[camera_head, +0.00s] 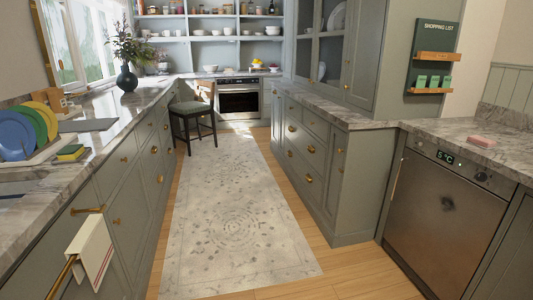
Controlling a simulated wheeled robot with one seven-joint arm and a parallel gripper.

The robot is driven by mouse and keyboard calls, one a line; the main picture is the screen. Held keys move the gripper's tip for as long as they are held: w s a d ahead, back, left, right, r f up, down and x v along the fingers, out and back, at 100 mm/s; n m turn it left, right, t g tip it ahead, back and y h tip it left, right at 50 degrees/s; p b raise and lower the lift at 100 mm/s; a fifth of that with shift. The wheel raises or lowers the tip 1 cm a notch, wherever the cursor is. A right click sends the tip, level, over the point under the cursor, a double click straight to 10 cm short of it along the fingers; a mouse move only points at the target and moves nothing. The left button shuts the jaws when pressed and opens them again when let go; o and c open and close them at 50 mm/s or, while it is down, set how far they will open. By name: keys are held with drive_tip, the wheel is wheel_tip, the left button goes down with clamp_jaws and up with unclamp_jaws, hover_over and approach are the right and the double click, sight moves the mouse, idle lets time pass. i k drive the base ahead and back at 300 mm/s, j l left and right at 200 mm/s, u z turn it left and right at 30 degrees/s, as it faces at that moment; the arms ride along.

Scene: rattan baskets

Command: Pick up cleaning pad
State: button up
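Two pad-like things show, and I cannot tell for sure which is the cleaning pad. A small pink block (481,140) lies flat on the right marble counter, above the dishwasher. A yellow and dark green sponge-like pad (71,153), perhaps a stack of two, lies on the left counter beside the dish rack. Both are small in this view. My gripper is not in view.
A dish rack with colourful plates (20,132) stands on the left counter (120,125). A towel (92,252) hangs on the left cabinet front. A stool (196,112) stands farther back. The rug (235,225) between the cabinets is clear. A dishwasher (440,220) sits right.

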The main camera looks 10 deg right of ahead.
sight(483, 142)
drive_tip(key=i+z, duration=0.15)
drive_tip(key=i, duration=0.4)
drive_tip(key=i+j+z, duration=0.1)
drive_tip(key=i, duration=0.45)
drive_tip(key=i+j+z, duration=0.15)
drive_tip(key=i, duration=0.4)
